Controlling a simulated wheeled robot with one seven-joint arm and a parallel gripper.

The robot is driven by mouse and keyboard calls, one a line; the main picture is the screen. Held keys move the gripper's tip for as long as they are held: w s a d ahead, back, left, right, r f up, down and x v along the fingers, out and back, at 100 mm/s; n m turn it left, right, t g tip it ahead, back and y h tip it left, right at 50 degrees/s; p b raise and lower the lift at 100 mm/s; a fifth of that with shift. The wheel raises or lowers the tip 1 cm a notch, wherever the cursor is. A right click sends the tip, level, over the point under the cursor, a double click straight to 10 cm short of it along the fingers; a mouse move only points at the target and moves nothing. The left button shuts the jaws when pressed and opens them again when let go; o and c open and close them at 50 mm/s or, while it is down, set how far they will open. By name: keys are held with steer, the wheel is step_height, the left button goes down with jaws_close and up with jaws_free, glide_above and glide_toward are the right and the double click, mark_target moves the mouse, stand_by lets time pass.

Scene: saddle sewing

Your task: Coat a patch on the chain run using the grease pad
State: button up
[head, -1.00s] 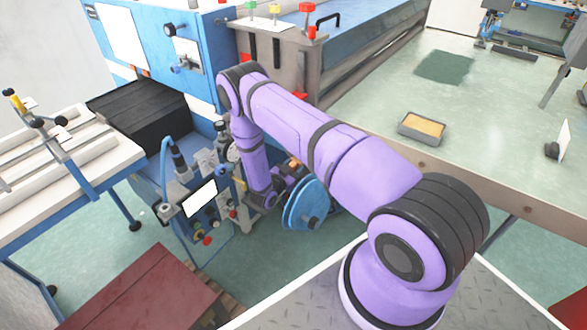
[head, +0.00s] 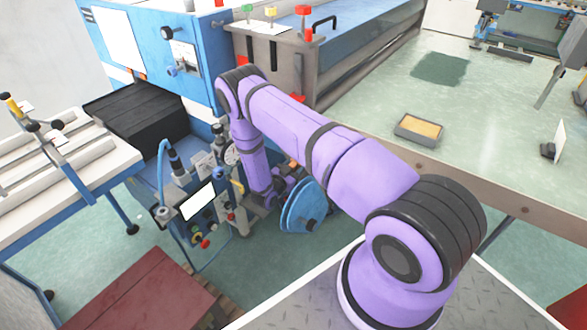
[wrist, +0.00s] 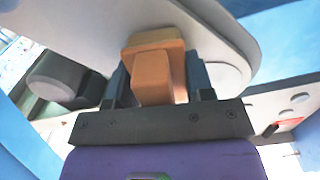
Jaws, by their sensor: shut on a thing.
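In the wrist view my gripper (wrist: 157,78) is shut on an orange-brown block with a tan upper face, which looks like the grease pad (wrist: 153,60). The pad is upright between the two dark fingers. Its tan end is in front of a pale grey rounded plate (wrist: 225,40); I cannot tell whether they touch. In the head view my gripper is low beside a blue wheel (head: 303,207), at the machine's lower front, and the pad is largely hidden there. I cannot make out the chain run for certain.
A grey tray with a tan filling (head: 419,130) sits on the green table (head: 480,135) at the right. A control panel with a white screen (head: 198,201) and hoses stands left of my arm. A dark red box (head: 140,290) is at the lower left.

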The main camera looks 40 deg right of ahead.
steer(key=shift+s+d+f, duration=0.1)
steer(key=shift+s+f, duration=0.35)
steer(key=shift+f, duration=0.3)
steer(key=shift+s+d+f, duration=0.1)
steer(key=shift+s+f, duration=0.35)
steer(key=shift+f, duration=0.25)
steer(key=s+f, duration=0.1)
steer(key=s+d+f, duration=0.1)
steer(key=f, duration=0.1)
steer(key=shift+f, duration=0.15)
steer(key=shift+w, duration=0.1)
steer(key=shift+w+a+r, duration=0.25)
steer(key=shift+w+r, duration=0.35)
steer(key=shift+r, duration=0.45)
steer(key=shift+w+a+r, duration=0.25)
steer(key=shift+w+r, duration=0.3)
steer(key=shift+r, duration=0.45)
steer(key=shift+w+a+r, duration=0.25)
steer(key=shift+w+r, duration=0.35)
steer(key=shift+r, duration=0.45)
steer(key=shift+s+d+r, duration=0.2)
steer(key=shift+s+r, duration=0.05)
steer(key=shift+r, duration=0.05)
steer(key=s+d+f, duration=0.1)
steer(key=s+f, duration=0.2)
steer(key=f, duration=0.3)
steer(key=shift+s+d+f, duration=0.15)
steer(key=shift+s+f, duration=0.05)
steer(key=shift+s, duration=0.2)
steer(key=shift+r, duration=0.1)
